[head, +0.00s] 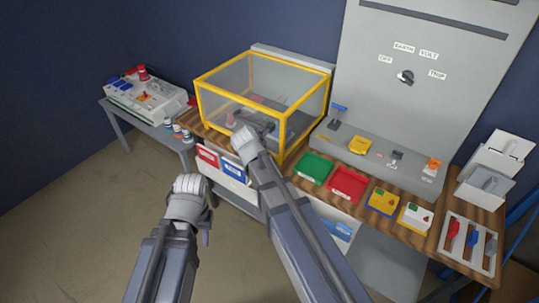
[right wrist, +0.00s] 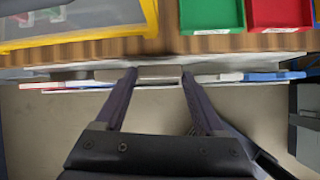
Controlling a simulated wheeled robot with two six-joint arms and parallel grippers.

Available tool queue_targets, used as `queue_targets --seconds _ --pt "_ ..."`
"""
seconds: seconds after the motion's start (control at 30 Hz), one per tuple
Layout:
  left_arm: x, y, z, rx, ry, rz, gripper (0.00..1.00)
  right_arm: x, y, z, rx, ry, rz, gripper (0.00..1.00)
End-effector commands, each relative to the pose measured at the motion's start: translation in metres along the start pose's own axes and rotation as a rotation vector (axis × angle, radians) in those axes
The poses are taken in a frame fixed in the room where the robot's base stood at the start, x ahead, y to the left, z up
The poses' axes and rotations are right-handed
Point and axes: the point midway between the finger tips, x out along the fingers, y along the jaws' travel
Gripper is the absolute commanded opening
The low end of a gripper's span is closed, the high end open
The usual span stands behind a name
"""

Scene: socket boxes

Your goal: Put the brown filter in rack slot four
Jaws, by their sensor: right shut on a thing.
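My right gripper (right wrist: 158,77) is shut on a flat grey-brown piece, which I take for the brown filter (right wrist: 150,73). The piece is seen nearly edge-on between the fingertips, just in front of the table edge. Slot numbers cannot be read.
A yellow-framed clear box (head: 282,140) stands behind my right arm. Green (head: 314,167) and red (head: 347,184) trays lie right of it. Coloured boxes (head: 384,201) follow. Holders with red (head: 207,155) and blue (head: 233,168) plates hang under the table's front edge.

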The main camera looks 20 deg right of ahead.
Motion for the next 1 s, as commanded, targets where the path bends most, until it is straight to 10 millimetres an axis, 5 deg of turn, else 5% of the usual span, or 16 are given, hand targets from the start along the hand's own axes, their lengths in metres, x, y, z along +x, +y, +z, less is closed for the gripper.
queue_targets --seconds 0.53,1.0 --pt "0.038 0.004 -0.002 0.000 0.000 0.000 0.27 0.032 -0.005 -0.020 0.001 0.000 0.000 0.22" --pt "0.036 0.003 -0.002 0.000 0.000 0.000 0.27 0.031 -0.001 -0.019 -0.007 0.000 -0.012 0.22"
